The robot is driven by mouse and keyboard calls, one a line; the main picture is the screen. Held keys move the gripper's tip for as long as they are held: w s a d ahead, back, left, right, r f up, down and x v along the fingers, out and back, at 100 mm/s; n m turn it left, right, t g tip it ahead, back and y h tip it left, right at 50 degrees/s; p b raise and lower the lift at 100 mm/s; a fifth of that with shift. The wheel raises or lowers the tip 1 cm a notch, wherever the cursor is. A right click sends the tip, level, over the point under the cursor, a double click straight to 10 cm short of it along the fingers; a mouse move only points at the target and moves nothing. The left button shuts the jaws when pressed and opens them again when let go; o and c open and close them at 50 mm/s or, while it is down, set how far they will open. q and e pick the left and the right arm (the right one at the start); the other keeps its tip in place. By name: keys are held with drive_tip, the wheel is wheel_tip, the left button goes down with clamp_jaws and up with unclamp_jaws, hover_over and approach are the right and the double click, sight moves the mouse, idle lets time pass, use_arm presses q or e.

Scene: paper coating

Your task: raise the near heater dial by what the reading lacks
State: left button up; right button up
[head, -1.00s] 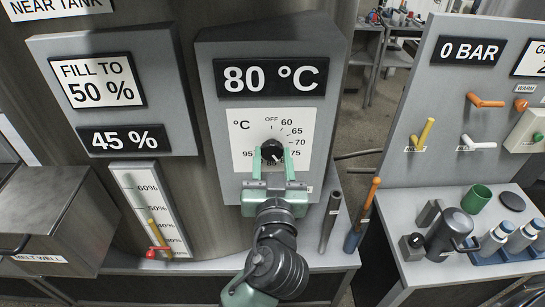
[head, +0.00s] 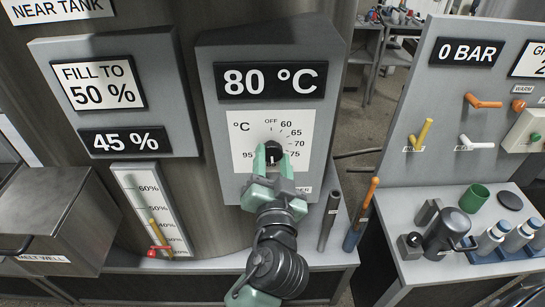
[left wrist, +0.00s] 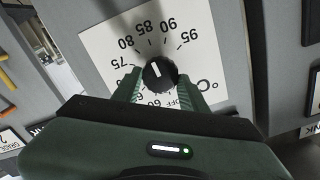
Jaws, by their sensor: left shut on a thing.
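The near heater dial (head: 272,151) is a black knob with a white mark on a white °C scale plate (head: 241,150). The display (head: 272,79) above it reads 80 °C. My left gripper (head: 271,158) is shut on the knob from the front, one green finger on each side. In the left wrist view the knob (left wrist: 160,75) sits between the fingertips. Its white mark points between 80 and 85, closer to 85. In the head view the gripper hides the lower scale numbers. My right gripper is not in view.
To the right, a panel (head: 424,100) carries coloured levers above a bench with a pitcher (head: 449,233) and bottles.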

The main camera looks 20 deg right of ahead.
use_arm(q)
drive_tip(key=shift+m, duration=0.4)
drive_tip(key=o, duration=1.4)
drive_tip(key=b+v, duration=0.3)
drive_tip(key=v, duration=0.4)
drive_tip(key=shift+s, duration=0.4)
drive_tip(key=shift+a, duration=0.1)
